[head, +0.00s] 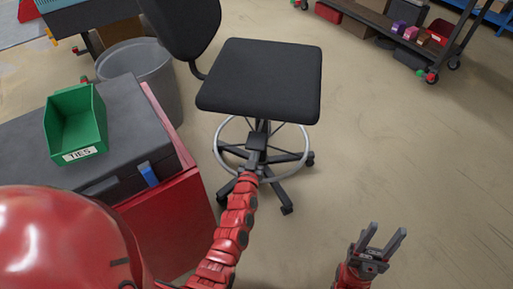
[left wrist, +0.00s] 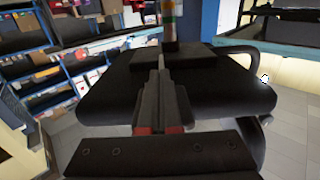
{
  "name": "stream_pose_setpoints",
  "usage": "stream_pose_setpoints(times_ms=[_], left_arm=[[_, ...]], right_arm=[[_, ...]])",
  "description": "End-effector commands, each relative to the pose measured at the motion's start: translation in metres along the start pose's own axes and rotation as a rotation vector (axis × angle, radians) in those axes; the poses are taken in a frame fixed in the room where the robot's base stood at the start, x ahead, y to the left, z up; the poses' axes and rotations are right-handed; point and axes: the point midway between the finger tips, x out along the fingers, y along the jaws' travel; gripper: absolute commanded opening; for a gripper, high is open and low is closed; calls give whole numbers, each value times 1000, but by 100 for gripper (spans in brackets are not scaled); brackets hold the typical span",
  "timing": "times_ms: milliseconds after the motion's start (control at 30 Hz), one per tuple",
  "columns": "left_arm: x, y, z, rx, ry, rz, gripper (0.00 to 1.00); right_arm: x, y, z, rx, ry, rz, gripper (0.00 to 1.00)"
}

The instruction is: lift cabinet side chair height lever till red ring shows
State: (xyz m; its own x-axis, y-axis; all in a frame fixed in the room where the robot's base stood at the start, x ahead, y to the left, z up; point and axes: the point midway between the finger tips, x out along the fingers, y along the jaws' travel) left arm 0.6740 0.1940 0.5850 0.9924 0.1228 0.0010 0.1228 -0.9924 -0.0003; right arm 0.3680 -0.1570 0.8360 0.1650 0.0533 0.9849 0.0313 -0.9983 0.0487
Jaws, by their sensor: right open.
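The black chair (head: 262,78) stands beyond the cabinet, its seat above a grey foot ring (head: 298,174). My left arm reaches to the chair, and my left gripper (head: 257,143) is just below the front of the seat. In the left wrist view its two fingers (left wrist: 163,100) are close together around a thin grey lever (left wrist: 162,62) under the seat (left wrist: 110,92). The chair's column (left wrist: 169,22) shows there with coloured bands, green and orange-red among them. The head view hides the lever. My right gripper (head: 382,243) is open and empty, apart from the chair.
A red cabinet (head: 175,222) with a black case (head: 128,150) and a green bin (head: 76,125) labelled TIES stands left of the chair. A grey waste bin (head: 140,72) is behind it. A cart (head: 400,40) stands far right. The floor around my right gripper is clear.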

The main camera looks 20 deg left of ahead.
Motion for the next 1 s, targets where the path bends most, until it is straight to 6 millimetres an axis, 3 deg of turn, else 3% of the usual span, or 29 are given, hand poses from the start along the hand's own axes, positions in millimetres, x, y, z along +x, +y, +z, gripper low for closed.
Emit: stream_pose_setpoints(times_ms=[800, 1000], left_arm=[[-102, 1, 1, 0, -6, 2, 0], [-118, 0, -1, -1, 0, 0, 0]], right_arm=[[22, 1, -4, 0, 0, 0, 50], [24, 1, -4, 0, 0, 0, 50]])
